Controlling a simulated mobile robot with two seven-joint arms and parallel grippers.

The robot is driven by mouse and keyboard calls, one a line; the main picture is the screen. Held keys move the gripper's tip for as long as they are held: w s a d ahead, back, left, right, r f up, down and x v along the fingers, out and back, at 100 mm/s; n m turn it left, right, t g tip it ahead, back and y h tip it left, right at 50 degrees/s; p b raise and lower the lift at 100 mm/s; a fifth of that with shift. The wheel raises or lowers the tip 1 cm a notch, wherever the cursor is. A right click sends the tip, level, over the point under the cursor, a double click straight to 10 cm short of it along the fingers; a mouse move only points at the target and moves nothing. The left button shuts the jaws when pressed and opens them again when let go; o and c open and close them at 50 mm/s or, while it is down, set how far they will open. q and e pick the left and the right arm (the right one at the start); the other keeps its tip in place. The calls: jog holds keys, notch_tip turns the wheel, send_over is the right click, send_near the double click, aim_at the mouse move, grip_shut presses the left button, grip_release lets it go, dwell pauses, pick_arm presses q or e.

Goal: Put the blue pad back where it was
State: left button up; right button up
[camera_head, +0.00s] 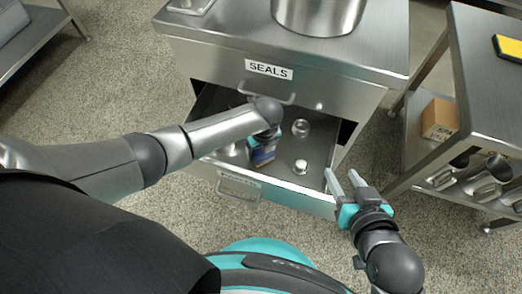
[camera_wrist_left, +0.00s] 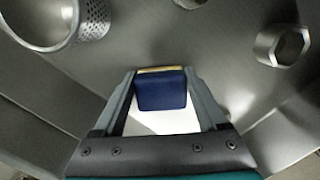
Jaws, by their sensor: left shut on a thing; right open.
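The blue pad (camera_wrist_left: 162,92), a dark blue block with a thin yellowish edge, is between the fingers of my left gripper (camera_wrist_left: 164,80) in the left wrist view. In the head view the pad (camera_head: 262,155) shows below my left gripper (camera_head: 264,146), inside the open drawer (camera_head: 318,140). My left gripper is shut on it. I cannot tell whether the pad touches the drawer floor. My right gripper (camera_head: 345,182) is open and empty at the drawer's front right corner.
Metal parts lie in the drawer, including a perforated cylinder (camera_wrist_left: 92,18), a ring with a hexagonal opening (camera_wrist_left: 285,45) and a small round piece (camera_head: 301,166). The upper drawer labelled SEALS (camera_head: 268,70) is shut. A side table at right holds a yellow-and-black pad (camera_head: 508,47); a cardboard box (camera_head: 439,119) sits below.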

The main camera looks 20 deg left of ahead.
pick_arm(q)
jog(key=shift+f, duration=0.2)
pick_arm(e)
jog(key=shift+w+a, duration=0.1)
jog(key=shift+a, duration=0.15)
pick_arm(q)
jog(key=shift+f, duration=0.15)
jog(key=o, duration=1.1)
pick_arm(e)
jog(key=shift+a+r+t, duration=0.1)
jog(key=shift+a+t, duration=0.05)
jog(key=shift+t, duration=0.15)
